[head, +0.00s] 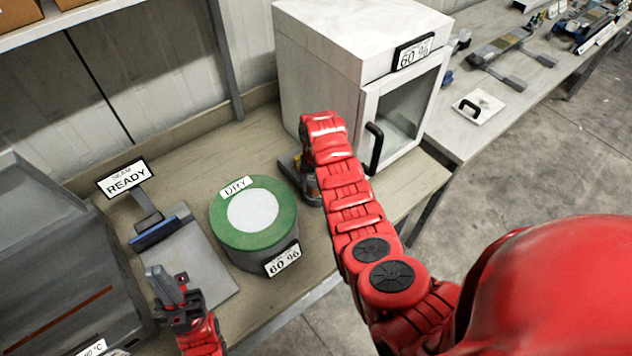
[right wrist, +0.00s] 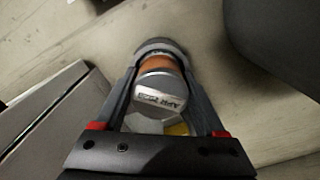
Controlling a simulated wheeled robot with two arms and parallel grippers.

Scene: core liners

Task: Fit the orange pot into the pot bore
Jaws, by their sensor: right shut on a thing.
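The orange pot (right wrist: 156,64) shows in the right wrist view as an orange band below a grey lettered cap. My right gripper (right wrist: 163,74) is shut on it, one finger on each side. A dark grey ring or round part shows around the pot's far end; I cannot tell whether it is the pot bore or how the pot sits against it. In the head view my right forearm hides most of the pot and this gripper, beside the white cabinet. My left gripper (head: 178,292) is over the bench at the lower left, with no object visible in it.
A green-lidded drum (head: 284,210) marked DRY stands left of my right arm. A grey plate (head: 205,268) with a READY sign (head: 126,178) is left of it. The white cabinet (head: 318,55) with a glass door (head: 405,100) stands behind. A second bench runs to the right.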

